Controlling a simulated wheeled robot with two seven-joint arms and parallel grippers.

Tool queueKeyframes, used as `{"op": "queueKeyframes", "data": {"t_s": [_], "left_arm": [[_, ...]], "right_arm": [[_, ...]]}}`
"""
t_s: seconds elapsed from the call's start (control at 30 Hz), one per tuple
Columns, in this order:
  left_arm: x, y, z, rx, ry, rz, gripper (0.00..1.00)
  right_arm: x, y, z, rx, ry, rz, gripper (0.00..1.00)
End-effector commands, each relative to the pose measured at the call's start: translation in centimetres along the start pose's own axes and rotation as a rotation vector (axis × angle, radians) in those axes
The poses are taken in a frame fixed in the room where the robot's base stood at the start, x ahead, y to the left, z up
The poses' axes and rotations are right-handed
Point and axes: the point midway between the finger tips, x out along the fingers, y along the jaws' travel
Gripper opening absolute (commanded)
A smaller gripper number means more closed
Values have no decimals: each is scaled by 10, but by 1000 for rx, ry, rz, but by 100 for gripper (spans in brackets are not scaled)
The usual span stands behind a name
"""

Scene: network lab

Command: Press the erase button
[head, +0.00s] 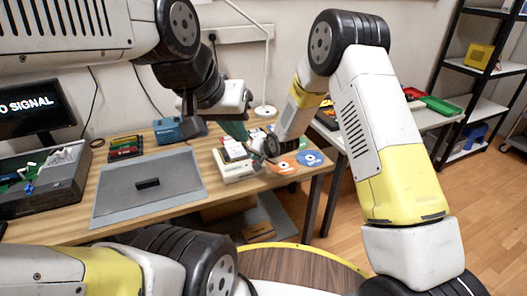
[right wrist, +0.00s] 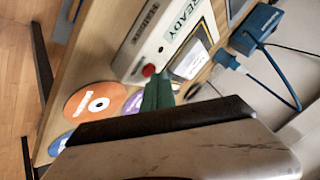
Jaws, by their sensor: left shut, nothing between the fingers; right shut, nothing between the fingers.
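The eraser device (head: 238,172) is a pale box on the wooden table. In the right wrist view the device (right wrist: 135,45) shows a display reading READY and a round red button (right wrist: 148,70). My right gripper (right wrist: 157,92) is shut, its green fingertips just beside the red button; I cannot tell if they touch it. In the head view my right gripper (head: 262,158) is at the device's right end, and the button is not clear there. My left gripper (head: 235,130) is shut and empty, its green fingers above and behind the device.
An orange disc (head: 282,167) and a blue disc (head: 310,158) lie right of the device. A grey mat (head: 120,205) with a small black block (head: 147,184) lies to the left. A blue box (head: 168,131) stands behind.

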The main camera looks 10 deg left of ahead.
Motion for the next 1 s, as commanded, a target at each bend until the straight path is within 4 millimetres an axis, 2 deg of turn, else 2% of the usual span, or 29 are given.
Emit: {"op": "queueKeyframes", "data": {"t_s": [0.53, 1.0], "left_arm": [[0, 0, 0, 0, 0, 0, 0], [0, 0, 0, 0, 0, 0, 0]], "right_arm": [[5, 3, 4, 1, -1, 0, 0], [-1, 0, -1, 1, 1, 0, 0]]}}
